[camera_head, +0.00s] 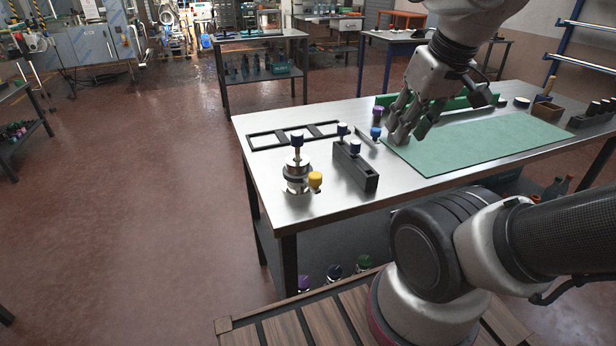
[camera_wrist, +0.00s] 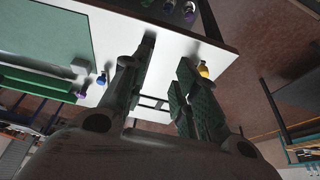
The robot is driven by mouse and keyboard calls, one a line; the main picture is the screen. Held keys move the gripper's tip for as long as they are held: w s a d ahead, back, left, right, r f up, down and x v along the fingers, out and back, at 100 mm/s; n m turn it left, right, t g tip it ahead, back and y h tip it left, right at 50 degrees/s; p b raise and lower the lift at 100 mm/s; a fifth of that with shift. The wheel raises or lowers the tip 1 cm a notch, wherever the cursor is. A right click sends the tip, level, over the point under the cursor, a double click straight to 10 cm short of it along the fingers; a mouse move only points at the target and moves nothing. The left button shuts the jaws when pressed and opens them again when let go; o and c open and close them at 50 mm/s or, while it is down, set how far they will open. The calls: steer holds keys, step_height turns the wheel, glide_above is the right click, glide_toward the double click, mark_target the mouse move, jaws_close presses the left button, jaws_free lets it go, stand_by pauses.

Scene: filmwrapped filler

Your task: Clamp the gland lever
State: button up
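A steel cylindrical fitting (camera_head: 297,178) with a dark ring and a dark-blue knob (camera_head: 297,139) on a stem stands upright near the table's front left corner. A yellow knob (camera_head: 315,180) at its right side looks like the end of the gland lever; the lever's arm is hard to make out. The yellow knob also shows in the wrist view (camera_wrist: 204,71), beside the right finger, which hides most of the fitting. My gripper (camera_head: 408,136) is above the table, right of and behind the fitting, well apart from it. In the wrist view its fingers (camera_wrist: 167,55) are spread, with nothing between them.
A dark block (camera_head: 355,168) with blue-topped pieces stands right of the fitting. A dark slotted frame (camera_head: 293,135) lies behind it. A green mat (camera_head: 480,146) covers the right side of the steel table (camera_head: 262,173). Small purple (camera_head: 377,110) and blue (camera_head: 376,132) knobbed pieces stand near my gripper.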

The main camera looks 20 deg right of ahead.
steer(key=a+f, duration=0.1)
steer(key=w+a+n+g, duration=0.1)
steer(key=shift+w+a+f, duration=0.2)
steer(key=shift+a+f, duration=0.1)
steer(key=shift+f, duration=0.05)
jaws_close()
steer(key=w+a+f+n+g+h, duration=0.1)
steer(key=w+a+n+g+h, duration=0.1)
steer(key=w+a+n, duration=0.4)
steer(key=w+a+f+n+g+h, duration=0.2)
steer(key=w+a+n, duration=0.5)
steer(key=a, duration=0.9)
steer(key=shift+w+a, duration=0.15)
steer(key=shift+a, duration=0.25)
steer(key=shift+f, duration=0.1)
